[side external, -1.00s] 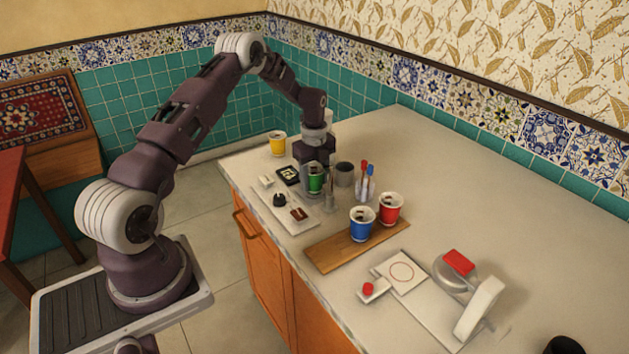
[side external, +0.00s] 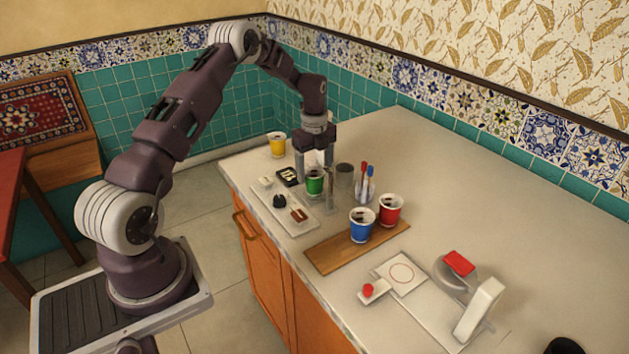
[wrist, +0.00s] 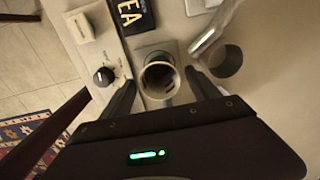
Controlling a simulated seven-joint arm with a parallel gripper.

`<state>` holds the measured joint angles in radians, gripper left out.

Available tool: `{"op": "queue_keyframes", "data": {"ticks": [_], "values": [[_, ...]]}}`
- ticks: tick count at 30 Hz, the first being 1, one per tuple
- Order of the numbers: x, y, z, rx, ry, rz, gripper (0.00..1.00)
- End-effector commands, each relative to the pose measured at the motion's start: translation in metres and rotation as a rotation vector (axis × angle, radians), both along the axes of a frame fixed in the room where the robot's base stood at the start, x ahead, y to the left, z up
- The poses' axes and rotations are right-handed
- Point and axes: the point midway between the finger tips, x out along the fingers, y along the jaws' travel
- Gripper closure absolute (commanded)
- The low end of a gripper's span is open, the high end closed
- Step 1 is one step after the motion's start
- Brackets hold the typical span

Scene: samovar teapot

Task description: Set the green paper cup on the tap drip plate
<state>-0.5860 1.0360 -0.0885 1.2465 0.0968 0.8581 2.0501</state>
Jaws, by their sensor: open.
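The green paper cup (side external: 315,182) stands upright beside a slim metal spout (side external: 330,190). In the wrist view I look into the cup (wrist: 160,80). It appears to stand on a small square grey plate (wrist: 148,50), which looks like the tap drip plate; its front part is hidden by the cup. The metal spout (wrist: 208,38) is just right of the cup. My gripper (side external: 315,163) is directly above the cup, open and empty. In the wrist view its fingers (wrist: 160,92) are apart on both sides of the cup.
A grey cylinder (side external: 344,173) and a holder with red and blue sticks (side external: 366,185) are close right. A panel with a black knob (side external: 279,200) lies left. Blue (side external: 361,226) and red (side external: 391,208) cups stand on a wooden board (side external: 325,256).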

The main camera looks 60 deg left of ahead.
Motion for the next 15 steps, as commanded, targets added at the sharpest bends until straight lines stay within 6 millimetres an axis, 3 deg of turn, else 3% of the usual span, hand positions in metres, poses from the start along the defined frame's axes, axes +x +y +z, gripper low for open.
{"op": "queue_keyframes", "data": {"ticks": [3,6,11,14,15], "values": [[0.001,0.001,0.034,0.003,-0.004,0.0,0.29],[0.0,0.001,0.056,0.003,-0.003,0.0,0.29],[0.0,0.0,0.076,0.002,-0.002,0.003,0.29],[-0.002,-0.017,0.106,0.017,-0.021,0.062,0.29],[-0.005,-0.032,0.127,0.028,-0.04,0.116,0.29]]}}
